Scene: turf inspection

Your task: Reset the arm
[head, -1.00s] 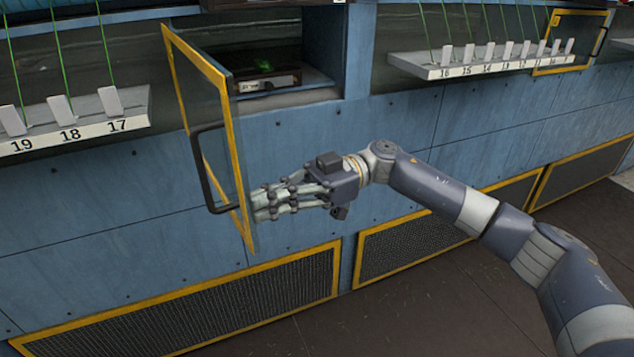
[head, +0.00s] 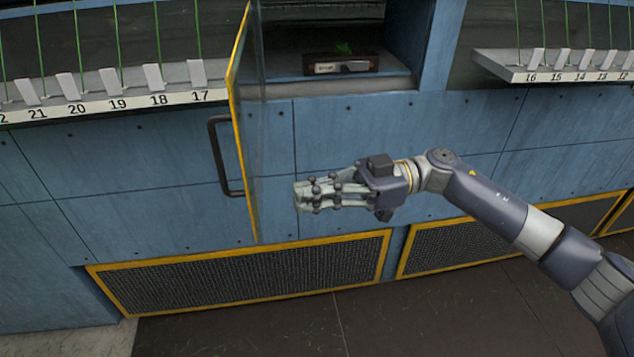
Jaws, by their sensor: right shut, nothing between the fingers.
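My right gripper (head: 305,195) is in front of the blue cabinet wall, to the right of the open glass door (head: 247,130). Its fingers are together and point left, with nothing between them. A small gap shows between the fingertips and the door. My right arm comes in from the lower right. My left gripper is not in the picture.
The yellow-framed door stands open toward me, with a dark handle (head: 222,158) on its left side. Behind it, an open compartment (head: 400,83) holds a dark box (head: 340,64) with something green on top. Numbered shelves (head: 120,102) flank it. Mesh panels (head: 250,272) run below.

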